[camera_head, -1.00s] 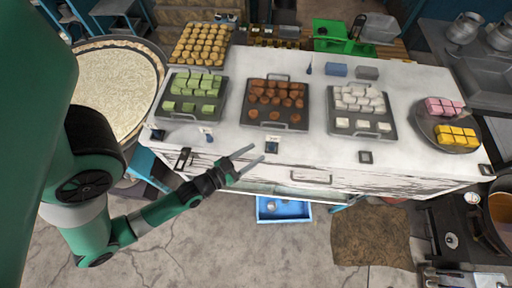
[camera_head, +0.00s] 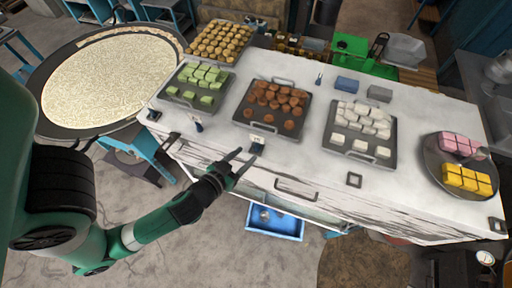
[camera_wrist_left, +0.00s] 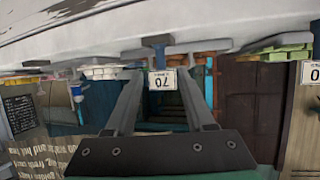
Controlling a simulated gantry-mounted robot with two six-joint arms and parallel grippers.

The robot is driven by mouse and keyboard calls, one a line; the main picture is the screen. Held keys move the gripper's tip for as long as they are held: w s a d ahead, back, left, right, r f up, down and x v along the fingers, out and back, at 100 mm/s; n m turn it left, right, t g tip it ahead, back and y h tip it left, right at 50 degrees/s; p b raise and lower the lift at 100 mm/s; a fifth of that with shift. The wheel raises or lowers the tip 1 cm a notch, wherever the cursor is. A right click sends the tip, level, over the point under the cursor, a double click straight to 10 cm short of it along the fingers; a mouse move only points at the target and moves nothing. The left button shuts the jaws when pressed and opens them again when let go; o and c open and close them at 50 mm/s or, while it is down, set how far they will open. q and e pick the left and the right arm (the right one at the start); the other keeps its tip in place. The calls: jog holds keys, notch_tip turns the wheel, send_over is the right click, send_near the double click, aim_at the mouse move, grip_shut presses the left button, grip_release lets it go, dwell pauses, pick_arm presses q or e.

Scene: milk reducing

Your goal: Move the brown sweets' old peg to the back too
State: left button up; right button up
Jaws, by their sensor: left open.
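The brown sweets (camera_head: 275,98) lie on a dark tray (camera_head: 243,108) on the white counter. A small dark peg with a white price tag (camera_head: 257,144) stands at the counter's front edge before that tray. It also shows in the left wrist view (camera_wrist_left: 161,79), upside down, with its tag reading 70. My left gripper (camera_head: 245,160) is open and empty, just in front of the peg. In the wrist view the peg appears between the two fingers; I see no grip on it. A blue peg (camera_head: 319,79) stands behind, to the right of the brown tray. My right gripper is not in view.
Trays of green sweets (camera_head: 203,77) and white sweets (camera_head: 362,122) flank the brown tray. Blue (camera_head: 347,84) and grey (camera_head: 380,93) blocks stand at the back.

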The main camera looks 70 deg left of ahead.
aim_at(262, 140)
pick_arm(q)
jog(key=p+x, duration=0.1)
jog(key=x, duration=1)
jog(key=shift+w+a, duration=0.1)
jog(key=shift+a, duration=0.05)
jog(key=shift+f, duration=0.1)
grip_shut()
